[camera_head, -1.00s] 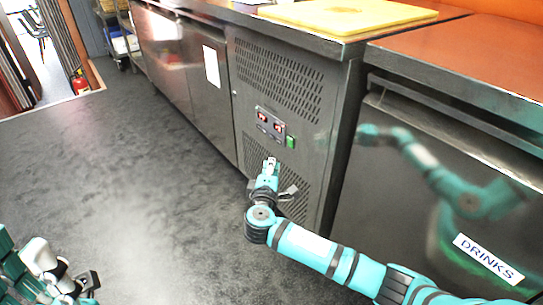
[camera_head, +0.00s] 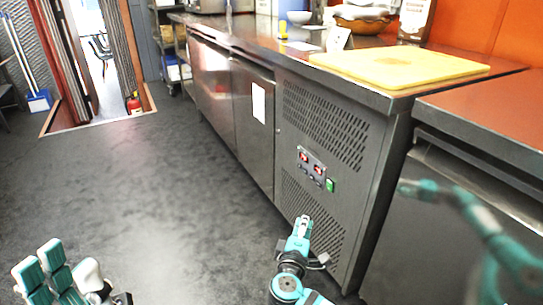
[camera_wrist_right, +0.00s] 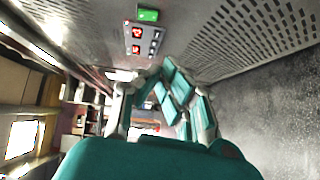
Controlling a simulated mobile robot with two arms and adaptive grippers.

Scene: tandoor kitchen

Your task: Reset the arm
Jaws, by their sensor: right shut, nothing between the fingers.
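My right gripper (camera_head: 303,224) is at the lower middle of the head view, in front of the vented panel of the steel counter. Its teal fingers are together and hold nothing. In the right wrist view the closed teal fingers (camera_wrist_right: 178,95) are in the middle, with the counter's control panel above them. My left gripper (camera_head: 42,266) shows at the lower left corner of the head view, above the floor. Its teal finger parts are partly cut off by the frame, and I cannot tell whether they are open or shut.
The steel counter (camera_head: 255,135) runs along the right side, with a control panel (camera_head: 312,167) and a yellow cutting board (camera_head: 400,66) on top. A door of the drinks unit (camera_head: 425,235) reflects my arm. Dark open floor (camera_head: 130,170) lies left. A red fire extinguisher (camera_head: 134,104) stands by the doorway.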

